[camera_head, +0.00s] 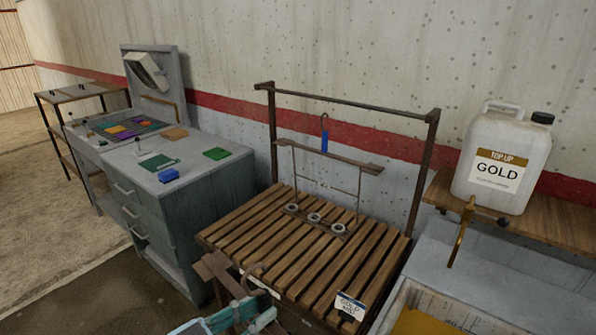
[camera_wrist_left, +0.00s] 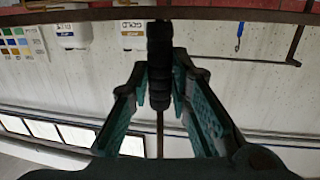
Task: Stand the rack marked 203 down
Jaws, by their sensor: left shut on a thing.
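My left gripper (camera_head: 237,315) is at the bottom edge of the head view, in front of the slatted table (camera_head: 222,238). It is shut on a dark ribbed grip (camera_wrist_left: 159,65); a thin rod runs on from it between the fingers. Another rack (camera_head: 333,162), with a blue grip, appears to stand upright on the slats. My right gripper is not in view.
A rail frame (camera_head: 350,103) rises behind the slats. A large jug (camera_head: 503,160) stands on a shelf to the right. A grey cabinet (camera_head: 180,215) stands left. The front-left slats are clear.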

